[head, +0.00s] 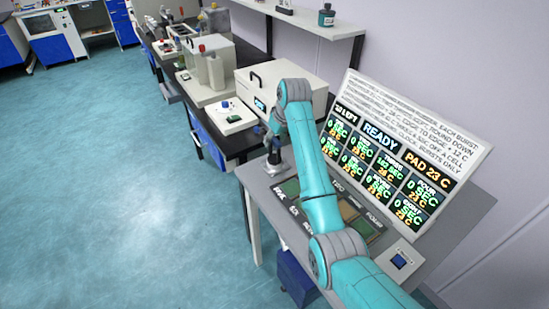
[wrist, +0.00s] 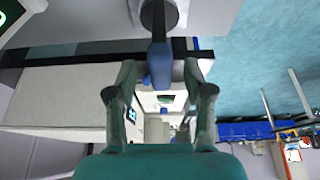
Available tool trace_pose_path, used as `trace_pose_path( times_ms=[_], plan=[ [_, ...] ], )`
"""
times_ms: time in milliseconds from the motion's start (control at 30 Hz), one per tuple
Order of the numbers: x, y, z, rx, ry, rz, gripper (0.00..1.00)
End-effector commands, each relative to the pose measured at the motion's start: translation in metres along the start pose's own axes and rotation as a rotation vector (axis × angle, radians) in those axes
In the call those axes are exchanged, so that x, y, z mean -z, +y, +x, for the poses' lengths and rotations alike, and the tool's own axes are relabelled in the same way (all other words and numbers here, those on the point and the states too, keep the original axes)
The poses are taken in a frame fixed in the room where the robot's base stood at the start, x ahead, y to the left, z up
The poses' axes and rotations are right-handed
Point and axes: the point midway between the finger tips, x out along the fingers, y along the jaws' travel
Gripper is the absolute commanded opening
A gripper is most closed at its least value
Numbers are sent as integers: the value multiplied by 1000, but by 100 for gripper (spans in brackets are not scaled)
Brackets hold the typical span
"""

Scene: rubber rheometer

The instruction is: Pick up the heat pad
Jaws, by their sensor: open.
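What looks like the heat pad is a tool with a grey round base (head: 274,168), a dark stem and a blue grip. It stands upright at the far left corner of the grey table (head: 262,190). In the wrist view its blue grip (wrist: 160,66) lies between the two fingers of my gripper (wrist: 158,78), with a gap on both sides. My gripper is open and holds nothing. In the head view my gripper is small and partly hidden by my arm.
A tilted display board (head: 400,150) reading READY and PAD 23 C stands at the table's back. Coloured squares (head: 290,188) lie on the table, partly behind my arm. A button box (head: 399,261) sits front right. A black bench (head: 232,140) with white machines lies beyond.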

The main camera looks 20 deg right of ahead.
Motion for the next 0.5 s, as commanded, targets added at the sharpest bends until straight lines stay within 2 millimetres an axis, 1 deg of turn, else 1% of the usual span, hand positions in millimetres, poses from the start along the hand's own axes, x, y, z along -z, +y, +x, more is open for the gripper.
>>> trace_pose_path(
  times_ms=[33, 133, 400, 467, 500],
  plan=[
    [0, 0, 6, 1, -2, 0, 52],
    [0, 0, 14, 0, -1, -1, 52],
    [0, 0, 16, 0, 1, -1, 52],
    [0, 0, 16, 0, 1, -1, 37],
    [0, 0, 16, 0, 1, -1, 27]
  ],
)
